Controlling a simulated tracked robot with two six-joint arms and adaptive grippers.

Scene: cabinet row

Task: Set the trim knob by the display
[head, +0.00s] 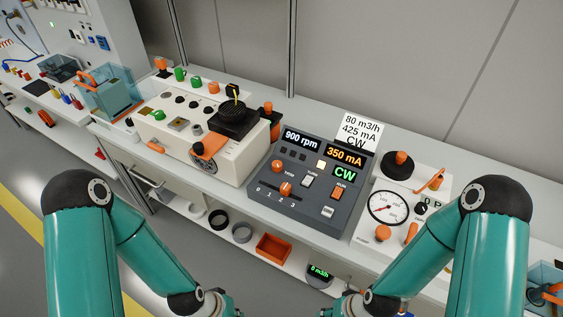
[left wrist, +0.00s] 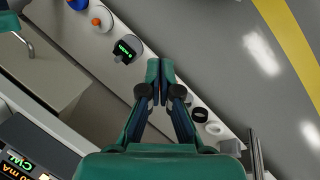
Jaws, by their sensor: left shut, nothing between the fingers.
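A dark grey control panel (head: 310,205) stands on the bench with a white 900 rpm display (head: 301,140), an orange 350 mA display (head: 345,156) and a green CW display (head: 345,173). Two orange knobs sit on its left: a small one (head: 277,166) and a larger one (head: 286,188) above a 0 to 3 scale; I cannot read which is the trim knob. The panel's corner shows in the left wrist view (left wrist: 30,148). My left gripper (left wrist: 160,66) is shut and empty, apart from the panel. My right gripper is out of view.
A beige unit (head: 210,135) with a black knob stands left of the panel. A gauge unit (head: 388,207) stands to its right.

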